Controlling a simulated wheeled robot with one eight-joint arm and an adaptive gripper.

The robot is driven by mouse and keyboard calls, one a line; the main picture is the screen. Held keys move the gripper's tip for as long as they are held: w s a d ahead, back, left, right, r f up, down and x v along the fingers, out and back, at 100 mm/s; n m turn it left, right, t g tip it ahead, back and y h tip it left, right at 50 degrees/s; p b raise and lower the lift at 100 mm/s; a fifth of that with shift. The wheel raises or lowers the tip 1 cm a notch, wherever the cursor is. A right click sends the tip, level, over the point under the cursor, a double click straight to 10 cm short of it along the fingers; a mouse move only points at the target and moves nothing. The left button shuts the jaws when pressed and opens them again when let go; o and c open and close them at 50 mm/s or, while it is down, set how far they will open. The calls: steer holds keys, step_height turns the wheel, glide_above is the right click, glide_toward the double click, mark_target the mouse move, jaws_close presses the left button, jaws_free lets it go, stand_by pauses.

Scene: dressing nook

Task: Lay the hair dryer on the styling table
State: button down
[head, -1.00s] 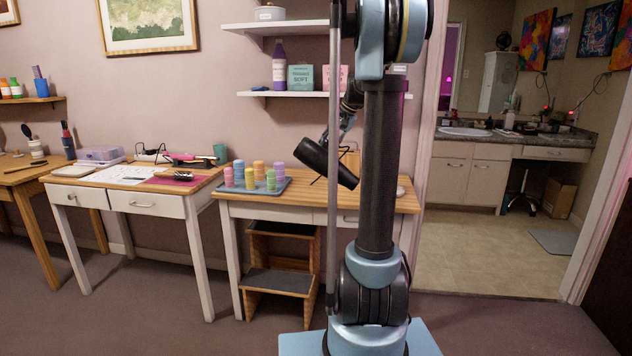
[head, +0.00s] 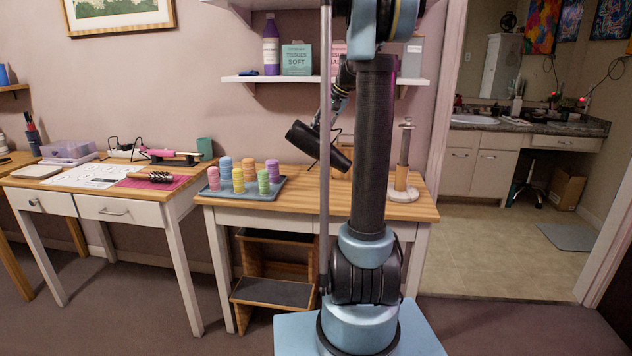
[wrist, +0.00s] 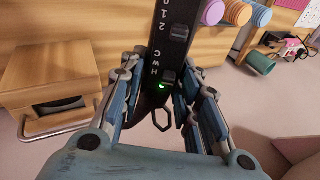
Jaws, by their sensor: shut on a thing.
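My gripper (head: 338,108) is shut on the handle of a black hair dryer (head: 308,138) and holds it above the middle wooden-topped table (head: 300,180). The dryer's barrel slants down to the right in the head view. In the wrist view, my gripper (wrist: 170,88) closes around the dryer's black handle (wrist: 178,38), which shows switches and a green light. A second table (head: 62,178) with white drawers stands to the left. I cannot tell from labels which is the styling table. My arm hides part of the middle table.
A tray (head: 212,193) of colored rollers covers the middle table's left part. A holder with an upright rod (head: 403,165) stands at its right. The left table bears a pink mat (head: 180,183), a brush (head: 150,177) and a teal cup (head: 205,148). A step stool (head: 272,292) stands below.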

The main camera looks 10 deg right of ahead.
steer(key=shift+w, duration=0.2)
steer(key=shift+w+f, duration=0.1)
steer(key=shift+f, duration=0.35)
step_height(320, 180, down, 9)
steer(key=shift+f, duration=0.1)
